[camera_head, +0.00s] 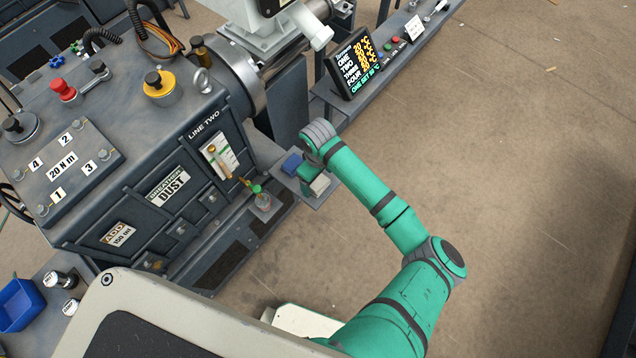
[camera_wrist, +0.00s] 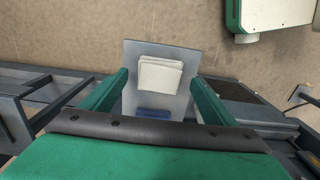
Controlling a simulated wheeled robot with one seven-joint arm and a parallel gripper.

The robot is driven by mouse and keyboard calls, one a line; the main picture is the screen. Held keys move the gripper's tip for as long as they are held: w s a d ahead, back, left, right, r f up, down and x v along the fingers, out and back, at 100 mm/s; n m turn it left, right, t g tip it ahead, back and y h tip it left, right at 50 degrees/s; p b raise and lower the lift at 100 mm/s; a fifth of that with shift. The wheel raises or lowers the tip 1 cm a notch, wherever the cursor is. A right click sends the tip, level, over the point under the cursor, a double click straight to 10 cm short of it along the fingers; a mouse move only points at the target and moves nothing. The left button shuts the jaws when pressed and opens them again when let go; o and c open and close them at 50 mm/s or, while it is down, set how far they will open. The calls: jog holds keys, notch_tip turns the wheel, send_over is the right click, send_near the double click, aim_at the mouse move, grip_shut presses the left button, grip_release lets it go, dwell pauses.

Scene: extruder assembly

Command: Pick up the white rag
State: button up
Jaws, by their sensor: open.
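The white rag (camera_wrist: 160,76) is a folded, pale block lying on a small grey shelf (camera_wrist: 192,56) in the wrist view. It also shows in the head view (camera_head: 320,185), just below the end of my arm. My gripper (camera_wrist: 158,80) is open, with one green finger on each side of the rag and a gap to each. I cannot tell how far above the shelf the fingertips are. In the head view the gripper (camera_head: 309,172) is partly hidden by my own wrist.
A blue item (camera_wrist: 153,114) lies on the same shelf, close to the rag; it shows in the head view too (camera_head: 291,164). The machine (camera_head: 150,130) stands to the left, with a small bottle (camera_head: 262,198) beside the shelf. Open floor (camera_head: 500,150) lies to the right.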

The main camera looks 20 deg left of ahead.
jog(key=shift+f, duration=0.75)
jog(key=c, duration=1.1)
jog(key=shift+w+r, duration=0.1)
jog(key=shift+r, duration=0.4)
notch_tip(320, 180, up, 2)
jog(key=shift+d+r, duration=0.1)
jog(key=shift+d, duration=0.05)
jog(key=s+a+r, duration=0.1)
jog(key=s+r, duration=0.2)
jog(key=s, duration=0.1)
jog(key=s+a+r, duration=0.2)
jog(key=s+r, duration=0.1)
jog(key=s, duration=0.2)
jog(key=s+a+r, duration=0.1)
jog(key=s+r, duration=0.3)
jog(key=shift+s+a, duration=0.25)
jog(key=shift+a, duration=0.15)
